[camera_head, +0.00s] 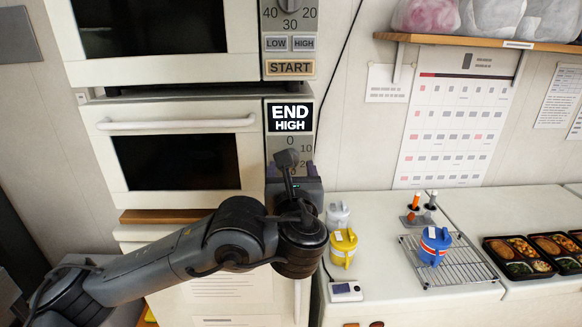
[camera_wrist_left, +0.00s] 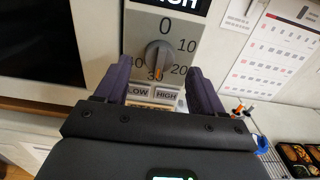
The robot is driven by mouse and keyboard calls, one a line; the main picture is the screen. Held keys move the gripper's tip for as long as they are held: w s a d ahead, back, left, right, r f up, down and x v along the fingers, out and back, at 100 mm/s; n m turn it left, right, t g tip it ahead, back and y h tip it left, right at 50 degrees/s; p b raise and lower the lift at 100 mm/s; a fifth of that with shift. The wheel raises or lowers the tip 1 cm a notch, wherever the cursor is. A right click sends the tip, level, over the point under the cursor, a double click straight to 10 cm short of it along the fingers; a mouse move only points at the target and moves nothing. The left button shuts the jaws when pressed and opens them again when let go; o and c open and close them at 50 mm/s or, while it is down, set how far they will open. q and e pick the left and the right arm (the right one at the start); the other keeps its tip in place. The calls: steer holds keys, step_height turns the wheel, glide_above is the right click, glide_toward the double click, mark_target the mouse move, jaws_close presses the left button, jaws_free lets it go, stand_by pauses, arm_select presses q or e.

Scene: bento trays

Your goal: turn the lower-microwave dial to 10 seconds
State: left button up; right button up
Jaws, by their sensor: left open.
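The lower microwave (camera_head: 98,150) has a closed white door, and its display (camera_head: 290,117) reads END HIGH. Its grey dial (camera_head: 287,158) sits on the control panel below the display. In the left wrist view the dial (camera_wrist_left: 158,52) has an orange mark at its lower end, pointing near 30, with 0 at the top and 10 at the upper right. My left gripper (camera_head: 294,172) is in front of the panel, just below the dial. In the left wrist view its purple fingers (camera_wrist_left: 159,68) are apart, one on each side of the dial; contact cannot be told. My right gripper is not in view.
LOW and HIGH buttons (camera_wrist_left: 150,93) lie below the dial. The upper microwave (camera_head: 65,70) is above.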

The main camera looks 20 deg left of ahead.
arm_select(q)
steer(key=shift+x, duration=1.6)
steer(key=shift+c, duration=0.2)
steer(key=c, duration=1)
steer(key=shift+f+b, duration=0.1)
steer(key=shift+b, duration=0.2)
